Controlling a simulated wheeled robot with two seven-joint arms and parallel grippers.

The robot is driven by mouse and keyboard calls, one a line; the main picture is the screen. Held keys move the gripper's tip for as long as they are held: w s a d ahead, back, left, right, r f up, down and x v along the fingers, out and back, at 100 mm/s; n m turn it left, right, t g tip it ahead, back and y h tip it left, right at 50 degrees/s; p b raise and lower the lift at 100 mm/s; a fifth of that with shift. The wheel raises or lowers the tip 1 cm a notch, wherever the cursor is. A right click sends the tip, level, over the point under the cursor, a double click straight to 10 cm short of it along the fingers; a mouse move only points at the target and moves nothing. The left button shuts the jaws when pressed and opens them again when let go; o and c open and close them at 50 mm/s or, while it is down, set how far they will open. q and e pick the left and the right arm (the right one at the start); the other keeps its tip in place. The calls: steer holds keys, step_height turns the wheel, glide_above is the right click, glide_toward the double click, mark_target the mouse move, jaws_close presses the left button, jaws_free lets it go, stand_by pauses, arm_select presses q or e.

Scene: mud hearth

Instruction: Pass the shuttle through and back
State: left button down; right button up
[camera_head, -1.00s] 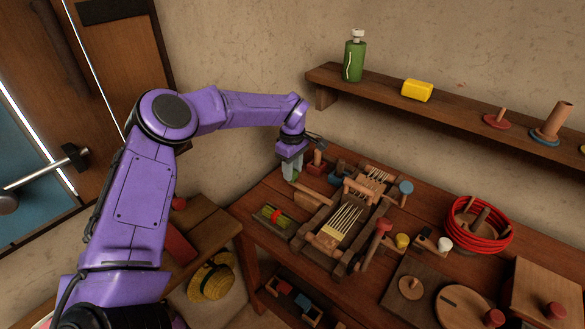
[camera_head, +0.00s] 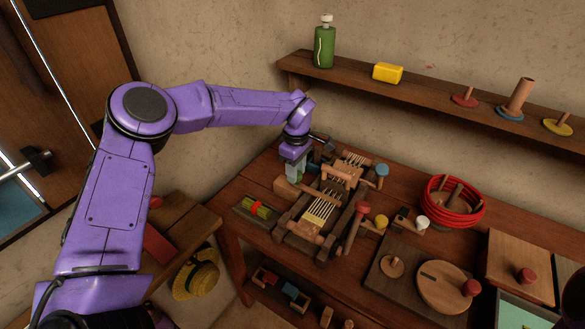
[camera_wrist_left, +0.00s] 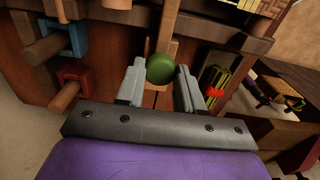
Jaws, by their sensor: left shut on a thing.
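A small wooden loom (camera_head: 303,237) with pale warp threads (camera_head: 319,209) stands on the table. My left gripper (camera_head: 295,172) is at its far left side, pointing down. In the left wrist view its two grey fingers (camera_wrist_left: 160,88) are closed about a piece with a round green knob (camera_wrist_left: 160,68), which I take to be the shuttle. A wooden piece (camera_head: 286,189) shows just below the fingers in the head view; whether it belongs to the held piece I cannot tell. My right gripper is out of view.
A bundle of green sticks with a red band (camera_head: 257,207) lies left of the loom. A red coil (camera_head: 455,212) and round wooden boards (camera_head: 447,287) stand to the right. The wall shelf (camera_head: 430,95) holds a green bottle (camera_head: 324,45) and a yellow block (camera_head: 387,73).

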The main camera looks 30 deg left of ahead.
arm_select(q)
steer(key=c, duration=0.7)
jaws_free()
steer(key=shift+r, duration=0.1)
step_height(320, 180, up, 10)
steer(key=b, duration=0.1)
steer(key=shift+r, duration=0.25)
